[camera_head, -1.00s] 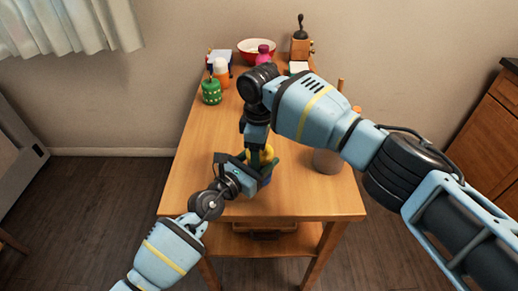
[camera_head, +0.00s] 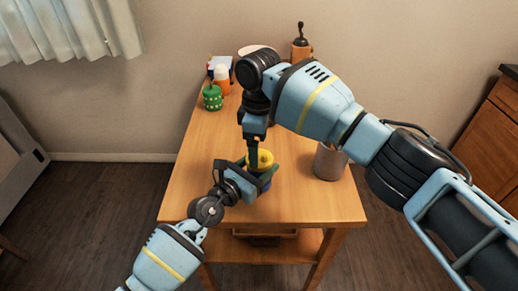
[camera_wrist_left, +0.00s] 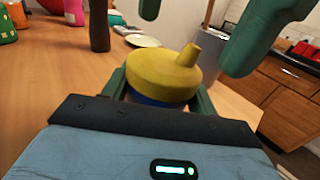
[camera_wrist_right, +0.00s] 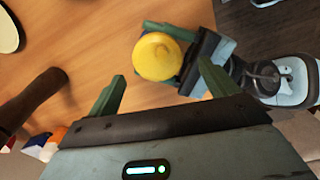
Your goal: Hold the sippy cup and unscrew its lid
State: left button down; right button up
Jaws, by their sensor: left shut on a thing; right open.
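The sippy cup stands upright on the table, with a yellow lid (camera_head: 264,159) and a blue body (camera_head: 265,184). In the left wrist view the yellow lid (camera_wrist_left: 165,72), with its spout pointing up right, sits on top of the blue body (camera_wrist_left: 152,101). My left gripper (camera_head: 258,178) is shut on the blue body. My right gripper (camera_head: 254,154) is open and empty, just above and beside the lid. In the right wrist view the lid (camera_wrist_right: 157,56) shows beyond the gap between the open fingers, apart from them.
A grey canister (camera_head: 328,162) stands to the right of the cup. A green container (camera_head: 212,97) and an orange-and-white bottle (camera_head: 222,78) stand at the back left. A grinder (camera_head: 301,45) stands at the far end. The left middle of the table is clear.

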aim_at(259, 174)
jog(key=shift+f, duration=0.1)
jog(key=shift+c, duration=1.3)
jog(key=shift+w, duration=0.1)
jog(key=shift+c, duration=0.2)
jog(key=r+m, duration=0.1)
jog(key=m, duration=0.2)
jog(key=shift+d+r, duration=0.15)
jog(key=shift+r, duration=0.25)
jog(key=shift+r+m, duration=0.4)
jog(key=shift+m, duration=0.55)
jog(key=shift+r+m, duration=0.4)
jog(key=shift+m, duration=0.55)
jog(key=shift+f, duration=0.1)
jog(key=shift+f, duration=3.9)
jog(key=c, duration=0.8)
jog(key=n, duration=0.6)
jog(key=shift+n, duration=0.4)
